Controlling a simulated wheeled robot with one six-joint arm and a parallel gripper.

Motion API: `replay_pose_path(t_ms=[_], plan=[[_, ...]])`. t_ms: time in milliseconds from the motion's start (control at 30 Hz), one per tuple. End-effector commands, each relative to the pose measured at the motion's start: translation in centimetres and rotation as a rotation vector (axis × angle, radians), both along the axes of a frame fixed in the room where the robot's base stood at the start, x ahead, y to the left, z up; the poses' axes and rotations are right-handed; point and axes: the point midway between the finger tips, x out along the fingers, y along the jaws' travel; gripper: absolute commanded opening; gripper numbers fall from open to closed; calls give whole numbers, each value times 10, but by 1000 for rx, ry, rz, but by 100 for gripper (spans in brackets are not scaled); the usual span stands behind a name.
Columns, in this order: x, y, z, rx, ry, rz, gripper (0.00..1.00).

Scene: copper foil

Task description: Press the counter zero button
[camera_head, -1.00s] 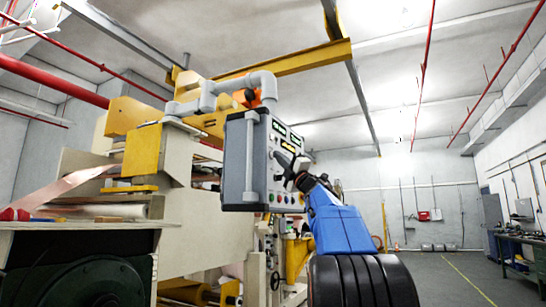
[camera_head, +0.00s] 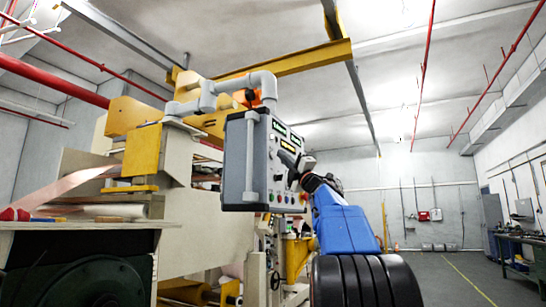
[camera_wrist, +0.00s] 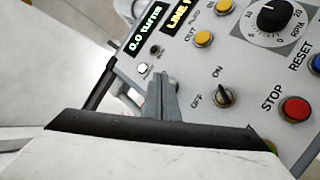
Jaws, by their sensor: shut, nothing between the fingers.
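A grey control box (camera_head: 235,165) hangs from a grey pipe arm, and its white front panel faces right. In the wrist view the counter display (camera_wrist: 144,32) shows green digits, "0.0 turns". A small white button (camera_wrist: 142,68) and a small dark round part (camera_wrist: 155,51) sit beside that display. I cannot read a zero label on either. My gripper (camera_wrist: 160,80) is shut and empty. Its tips appear just right of the white button in the wrist view; whether they touch the panel I cannot tell. In the head view my gripper (camera_head: 290,160) is close to the panel.
Close by on the panel are an ON/OFF switch (camera_wrist: 224,97), a red STOP button (camera_wrist: 295,108), a RESET button (camera_wrist: 315,64), yellow buttons (camera_wrist: 203,39) and an RPM dial (camera_wrist: 274,17). A beige and yellow machine (camera_head: 215,230) stands left. Floor at right is open.

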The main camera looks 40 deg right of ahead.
Motion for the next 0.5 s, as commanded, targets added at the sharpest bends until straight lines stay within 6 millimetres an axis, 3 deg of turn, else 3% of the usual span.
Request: replay_pose_path(t_ms=[267, 500], plan=[[-4, -2, 0, 0, 0, -1, 0], [-20, -9, 0, 1, 1, -2, 0]])
